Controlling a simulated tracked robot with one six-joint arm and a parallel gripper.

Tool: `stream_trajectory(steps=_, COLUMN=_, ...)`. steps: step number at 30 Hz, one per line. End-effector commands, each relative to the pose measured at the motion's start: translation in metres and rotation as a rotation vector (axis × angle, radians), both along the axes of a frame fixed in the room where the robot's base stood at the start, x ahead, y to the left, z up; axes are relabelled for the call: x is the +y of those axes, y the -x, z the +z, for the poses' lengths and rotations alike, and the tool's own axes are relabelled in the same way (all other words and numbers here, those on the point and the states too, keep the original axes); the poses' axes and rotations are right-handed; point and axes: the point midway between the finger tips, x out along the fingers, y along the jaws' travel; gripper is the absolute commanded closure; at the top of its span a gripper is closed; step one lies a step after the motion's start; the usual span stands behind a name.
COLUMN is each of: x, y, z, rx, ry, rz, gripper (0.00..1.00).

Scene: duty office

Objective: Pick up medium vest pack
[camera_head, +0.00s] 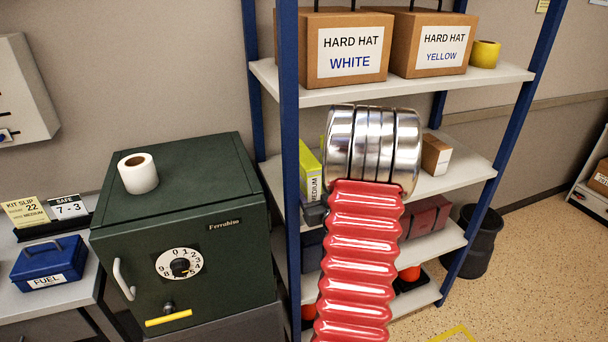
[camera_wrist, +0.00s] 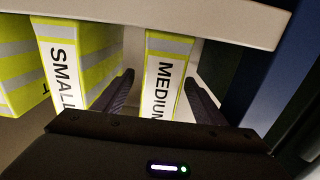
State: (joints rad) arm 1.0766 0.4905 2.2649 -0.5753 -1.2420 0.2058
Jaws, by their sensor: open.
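The medium vest pack (camera_wrist: 166,75) is a yellow-green upright pack with grey bands and a white label reading MEDIUM. In the wrist view my gripper (camera_wrist: 160,80) is open, with one dark finger on each side of this pack. I cannot tell whether either finger touches it. In the head view the medium vest pack (camera_head: 309,172) stands on the middle shelf by the blue post, partly hidden by my arm. Most of my gripper is hidden there behind my arm. The small vest pack (camera_wrist: 64,72) stands to the left of the medium one in the wrist view.
A pale shelf board (camera_wrist: 190,22) runs above the packs. A blue post (camera_wrist: 286,80) is close on the right. The small pack's side is close to my left finger. A green safe (camera_head: 190,235) stands left of the shelves. A brown box (camera_head: 436,154) shares the middle shelf.

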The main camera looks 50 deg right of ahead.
Motion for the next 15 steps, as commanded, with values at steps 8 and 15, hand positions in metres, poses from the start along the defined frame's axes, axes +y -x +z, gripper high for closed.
stream_trajectory(steps=8, x=-0.0056, y=-0.0102, z=-0.0002, rx=-0.001, ry=-0.001, rz=0.001, gripper=0.35)
stream_trajectory(steps=15, x=-0.0055, y=-0.0099, z=-0.0002, rx=-0.001, ry=-0.001, rz=0.001, gripper=0.35)
